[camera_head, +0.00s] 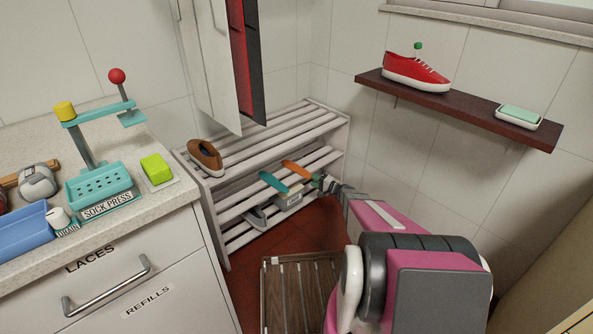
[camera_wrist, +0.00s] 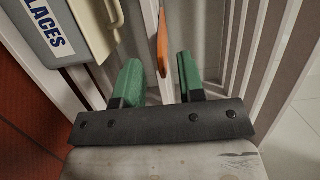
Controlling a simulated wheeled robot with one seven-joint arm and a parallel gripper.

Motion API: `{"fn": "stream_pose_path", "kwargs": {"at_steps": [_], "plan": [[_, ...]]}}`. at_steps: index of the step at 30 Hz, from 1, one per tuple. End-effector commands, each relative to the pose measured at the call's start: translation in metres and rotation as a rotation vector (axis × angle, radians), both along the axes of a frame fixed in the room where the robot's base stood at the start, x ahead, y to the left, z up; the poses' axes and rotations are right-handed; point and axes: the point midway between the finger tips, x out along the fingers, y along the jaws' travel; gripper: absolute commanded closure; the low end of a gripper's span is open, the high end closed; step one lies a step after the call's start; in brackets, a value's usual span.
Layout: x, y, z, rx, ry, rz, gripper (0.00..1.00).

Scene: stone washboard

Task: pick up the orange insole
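The orange insole (camera_head: 296,169) lies on the middle tier of the white slatted shoe rack, to the right of a teal insole (camera_head: 273,182). In the wrist view the orange insole (camera_wrist: 162,40) appears as a narrow strip, ahead of the gap between my fingertips. My gripper (camera_wrist: 159,65) has two green fingers, spread apart with nothing between them. In the head view my gripper (camera_head: 322,183) is at the rack's right front, just short of the orange insole's near end. I cannot tell the exact remaining distance.
The rack (camera_head: 283,132) has slats close around my gripper. A grey box labelled LACES (camera_wrist: 48,28) is at the left in the wrist view. A brown shoe (camera_head: 205,157) sits on the top tier and a grey shoe (camera_head: 256,217) lower. A wooden crate (camera_head: 264,290) stands on the floor.

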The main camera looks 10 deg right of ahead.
Motion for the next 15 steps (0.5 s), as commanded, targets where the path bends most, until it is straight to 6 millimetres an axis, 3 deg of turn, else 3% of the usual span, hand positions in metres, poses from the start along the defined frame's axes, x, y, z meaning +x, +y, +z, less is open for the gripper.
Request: {"fn": "stream_pose_path", "kwargs": {"at_steps": [6, 14, 15], "plan": [[0.021, 0.024, 0.0, 0.001, -0.001, 0.001, 0.64], [0.023, 0.027, 0.0, 0.0, 0.0, 0.0, 0.64], [0.023, 0.027, 0.0, 0.0, 0.0, 0.0, 0.7]]}}
